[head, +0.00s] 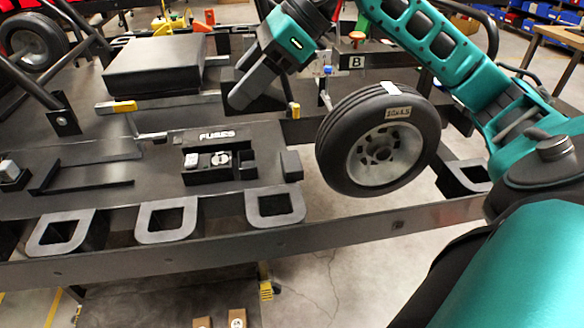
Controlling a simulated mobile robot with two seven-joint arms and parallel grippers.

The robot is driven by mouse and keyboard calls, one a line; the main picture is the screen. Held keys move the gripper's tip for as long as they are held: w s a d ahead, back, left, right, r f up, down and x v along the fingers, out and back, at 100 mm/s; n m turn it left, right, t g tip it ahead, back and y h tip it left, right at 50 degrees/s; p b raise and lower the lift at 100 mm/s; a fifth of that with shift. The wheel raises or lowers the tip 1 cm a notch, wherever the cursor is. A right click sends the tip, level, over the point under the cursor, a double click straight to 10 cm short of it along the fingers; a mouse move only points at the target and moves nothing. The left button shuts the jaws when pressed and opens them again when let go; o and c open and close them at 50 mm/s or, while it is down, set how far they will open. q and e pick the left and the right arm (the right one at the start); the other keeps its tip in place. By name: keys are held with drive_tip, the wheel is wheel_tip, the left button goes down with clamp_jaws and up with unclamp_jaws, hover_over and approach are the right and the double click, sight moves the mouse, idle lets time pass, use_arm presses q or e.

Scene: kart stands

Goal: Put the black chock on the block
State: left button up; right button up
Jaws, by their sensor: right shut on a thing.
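My right gripper (240,104) comes down from the top centre, its dark fingers pointing down and left. It is shut on a dark thing that looks like the black chock (229,76), mostly hidden behind the fingers. A large, flat-topped black block (153,66) lies to the left of the gripper; I cannot tell if it is the task's block. A small black block (291,165) stands at the right edge of the near plate, below the gripper. My left gripper is out of view.
A wheel with a black tyre (378,140) stands right of the gripper. A black fuse box (219,162) sits on the dark plate (110,187). Grey loops (167,219) line the kart's front rail (120,262). Tubes and an upright yellow-capped post surround the gripper.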

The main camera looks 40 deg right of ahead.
drive_tip(key=shift+s+d, duration=0.15)
drive_tip(key=shift+d, duration=0.2)
use_arm(q)
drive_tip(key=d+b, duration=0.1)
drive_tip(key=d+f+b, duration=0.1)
drive_tip(key=b, duration=0.1)
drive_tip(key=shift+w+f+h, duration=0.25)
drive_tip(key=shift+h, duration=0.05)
use_arm(e)
wheel_tip(320, 180, down, 20)
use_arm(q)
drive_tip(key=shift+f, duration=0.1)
use_arm(e)
drive_tip(key=shift+f+b, duration=0.25)
drive_tip(key=shift+b, duration=0.2)
drive_tip(key=o, duration=1.1)
drive_tip(key=shift+r, duration=0.1)
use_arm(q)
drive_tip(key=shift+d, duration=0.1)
